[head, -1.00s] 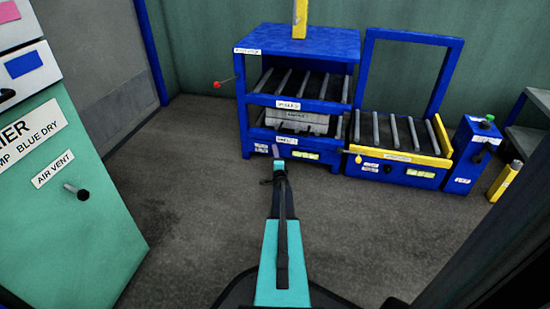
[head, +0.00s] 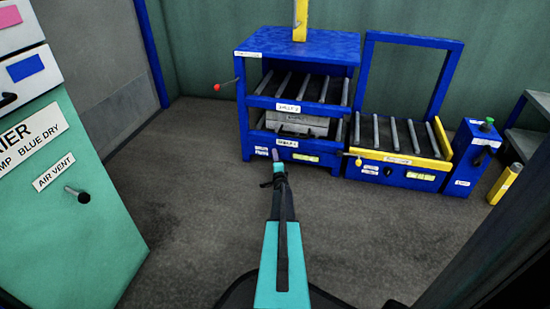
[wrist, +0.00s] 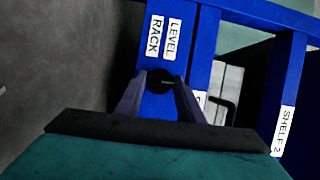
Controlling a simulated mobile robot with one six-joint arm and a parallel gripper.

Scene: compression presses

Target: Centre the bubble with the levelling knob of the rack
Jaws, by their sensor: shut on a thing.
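The blue rack (head: 300,47) stands at the back with two roller shelves. A dark round knob (wrist: 160,79), next to the LEVEL RACK label (wrist: 165,37), sits between the two fingers of my gripper (wrist: 159,88) in the wrist view. The gripper is shut on this knob. In the head view my gripper (head: 276,156) reaches the lower left front of the rack and hides the knob. A small yellow-green strip, seemingly the bubble level (head: 305,158), is on the rack's lower front, right of the gripper. The bubble is too small to make out.
A roller table (head: 395,157) with a yellow edge adjoins the rack on the right, with a blue pedestal (head: 466,160) beyond it. A red-tipped lever (head: 218,88) sticks out left of the rack. A green cabinet (head: 85,235) stands at left. The floor between is clear.

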